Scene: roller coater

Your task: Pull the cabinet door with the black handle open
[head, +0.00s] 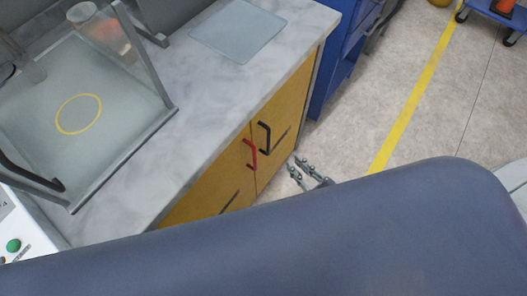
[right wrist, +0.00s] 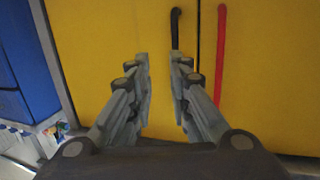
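The yellow cabinet door with the black handle (head: 265,137) is closed, flush with the door beside it. That door carries a red handle (head: 251,153). My right gripper (head: 298,165) is in front of the cabinet, low and to the right of the black handle. In the right wrist view its open fingers (right wrist: 162,57) face the yellow door, with nothing between them. The lower end of the black handle (right wrist: 175,28) is just above the right-hand finger's tip; I cannot tell if they touch. The red handle (right wrist: 221,55) is further right. My left gripper is not in view.
A marble-look countertop (head: 170,105) tops the cabinet, with a clear-walled machine (head: 85,95) on it at left. A blue cabinet (head: 338,62) stands beyond the counter's end.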

